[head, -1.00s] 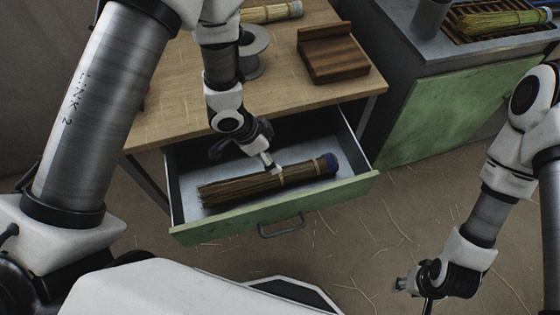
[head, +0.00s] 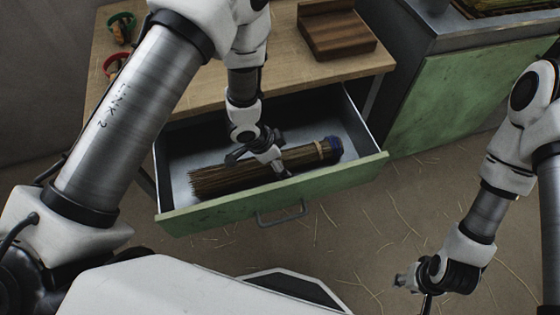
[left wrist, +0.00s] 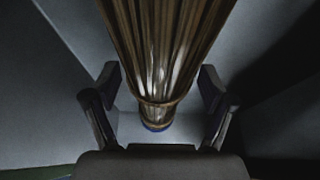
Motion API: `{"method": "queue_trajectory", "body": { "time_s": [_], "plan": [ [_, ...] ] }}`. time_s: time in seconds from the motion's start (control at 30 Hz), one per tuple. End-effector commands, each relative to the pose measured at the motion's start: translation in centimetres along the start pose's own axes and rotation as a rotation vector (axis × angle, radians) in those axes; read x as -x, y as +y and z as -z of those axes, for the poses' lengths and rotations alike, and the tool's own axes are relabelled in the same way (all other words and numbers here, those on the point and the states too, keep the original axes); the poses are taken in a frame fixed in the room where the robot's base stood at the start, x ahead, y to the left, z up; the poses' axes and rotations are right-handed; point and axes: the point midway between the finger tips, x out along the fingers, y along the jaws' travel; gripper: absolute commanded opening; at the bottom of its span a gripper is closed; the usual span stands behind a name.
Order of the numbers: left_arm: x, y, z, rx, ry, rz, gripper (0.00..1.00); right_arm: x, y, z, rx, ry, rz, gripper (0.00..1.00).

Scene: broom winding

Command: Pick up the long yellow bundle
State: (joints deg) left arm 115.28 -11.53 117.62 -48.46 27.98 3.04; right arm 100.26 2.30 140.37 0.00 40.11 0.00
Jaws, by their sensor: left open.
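A long straw bundle (head: 225,182), brownish yellow with a tan band and a blue end, lies in the open drawer (head: 215,215). In the left wrist view the bundle (left wrist: 168,45) runs down the middle, its blue end lowest. My left gripper (head: 272,164) is over the middle of the bundle. Its open fingers (left wrist: 158,85) stand on either side of the bundle in the wrist view; I cannot tell whether they touch it. My right gripper (head: 405,282) hangs over the floor at lower right, away from the drawer; its jaw state is unclear.
The drawer has a green front with a handle (head: 283,214). The wooden table (head: 285,62) above it bears a dark wooden block (head: 336,30), a green ring (head: 121,24) and a red ring (head: 116,65). A green cabinet (head: 455,95) stands at right.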

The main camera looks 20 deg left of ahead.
Motion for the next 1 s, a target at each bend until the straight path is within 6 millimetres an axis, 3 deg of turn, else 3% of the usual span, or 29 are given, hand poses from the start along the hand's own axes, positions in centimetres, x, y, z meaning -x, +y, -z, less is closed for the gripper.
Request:
{"method": "queue_trajectory", "body": {
  "time_s": [0.2,0.37,0.4,0.47,0.5,0.77,1.0],
  "plan": [
    [-0.1,0.0,0.0,0.001,0.000,0.000,0.80,0.0,0.0,0.0,0.000,0.000,0.000,0.40],
    [-0.1,0.0,0.0,0.001,0.000,0.000,0.23,0.0,0.0,0.0,0.000,0.000,0.000,0.40],
    [-0.1,0.0,0.0,0.001,0.000,0.000,0.17,0.0,0.0,0.0,0.000,0.000,0.000,0.40],
    [-0.1,0.0,0.0,0.001,0.000,0.000,0.17,0.0,0.0,0.0,0.000,0.000,0.000,0.40],
    [-0.1,0.0,0.0,0.001,0.000,0.000,0.11,0.0,0.0,0.0,0.000,0.000,0.000,0.40],
    [0.7,-0.1,0.4,0.001,0.001,0.002,0.11,0.3,0.0,0.0,0.000,0.000,0.000,0.40],
    [5.9,-0.1,2.5,0.000,0.002,0.004,0.11,2.3,0.0,0.0,0.000,0.000,0.000,0.40]
  ]
}}
